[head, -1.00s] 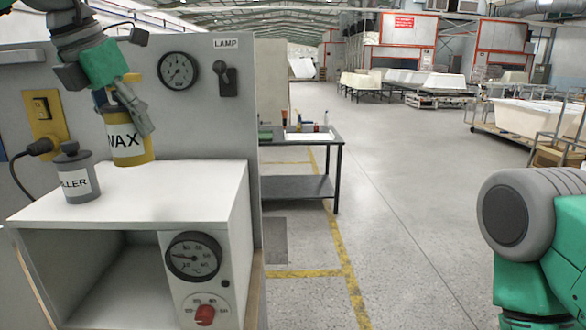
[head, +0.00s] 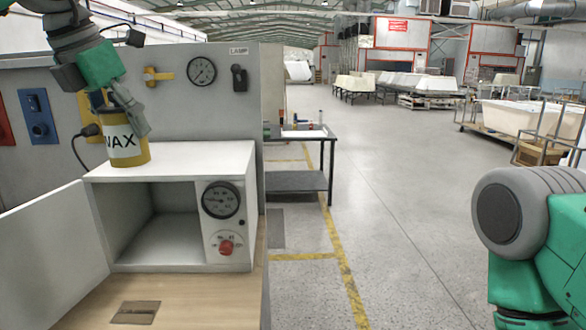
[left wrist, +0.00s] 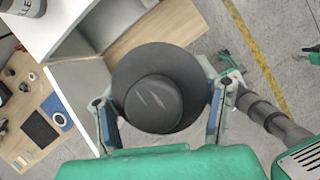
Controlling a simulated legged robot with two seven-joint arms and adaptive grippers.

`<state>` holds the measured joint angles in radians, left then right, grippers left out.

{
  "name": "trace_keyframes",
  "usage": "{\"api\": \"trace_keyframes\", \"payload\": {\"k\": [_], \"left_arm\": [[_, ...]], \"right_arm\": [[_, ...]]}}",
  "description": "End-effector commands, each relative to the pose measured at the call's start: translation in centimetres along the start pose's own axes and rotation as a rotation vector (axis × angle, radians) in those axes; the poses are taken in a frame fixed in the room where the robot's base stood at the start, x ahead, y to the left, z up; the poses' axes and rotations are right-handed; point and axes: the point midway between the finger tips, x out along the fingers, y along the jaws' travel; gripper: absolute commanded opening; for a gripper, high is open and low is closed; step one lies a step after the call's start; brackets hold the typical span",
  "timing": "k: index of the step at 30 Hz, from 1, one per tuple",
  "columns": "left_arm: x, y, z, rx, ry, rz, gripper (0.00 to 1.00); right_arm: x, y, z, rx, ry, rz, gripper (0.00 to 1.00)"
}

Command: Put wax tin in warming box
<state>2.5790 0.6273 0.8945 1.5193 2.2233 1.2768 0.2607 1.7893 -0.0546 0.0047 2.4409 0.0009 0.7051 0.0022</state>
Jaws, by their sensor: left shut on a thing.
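The wax tin (head: 128,150), yellow with a white WAX label, is upright in my left gripper (head: 130,120), which is shut on it. In the left wrist view, its round dark top (left wrist: 158,100) sits between the two fingers. In the head view the tin overlaps the top left part of the warming box (head: 228,160); I cannot tell whether it is above or in front of it. The white warming box stands open at the front, its inside empty where visible, with its door (head: 50,245) swung out to the left.
The box has a dial (head: 221,200) and red knob (head: 226,247) on its right front. It stands on a wooden bench (head: 200,295) with bare room before it. A grey tin (left wrist: 15,8) shows in the left wrist view. A grey panel (head: 225,115) rises behind.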

Motion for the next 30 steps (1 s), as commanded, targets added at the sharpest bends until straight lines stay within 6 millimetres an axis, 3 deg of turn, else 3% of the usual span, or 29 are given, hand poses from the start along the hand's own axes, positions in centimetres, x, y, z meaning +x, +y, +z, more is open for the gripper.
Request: {"api": "trace_keyframes", "payload": {"k": [3,17,23,30], "left_arm": [[0.1,0.0,0.1,0.003,-0.001,-0.001,0.07],[6.2,-0.7,-2.6,0.277,-0.001,-0.118,0.07],[10.5,-1.2,-4.6,0.481,0.001,-0.205,0.07],[18.1,-2.5,-9.0,0.881,0.004,-0.375,0.07]], "right_arm": [[0.0,0.0,0.0,0.0,0.0,0.0,0.4],[1.3,0.0,0.1,0.0,0.001,0.0,0.4],[2.2,0.0,0.1,0.0,0.0,0.0,0.4],[4.0,0.0,0.2,0.0,0.0,0.0,0.4]]}}
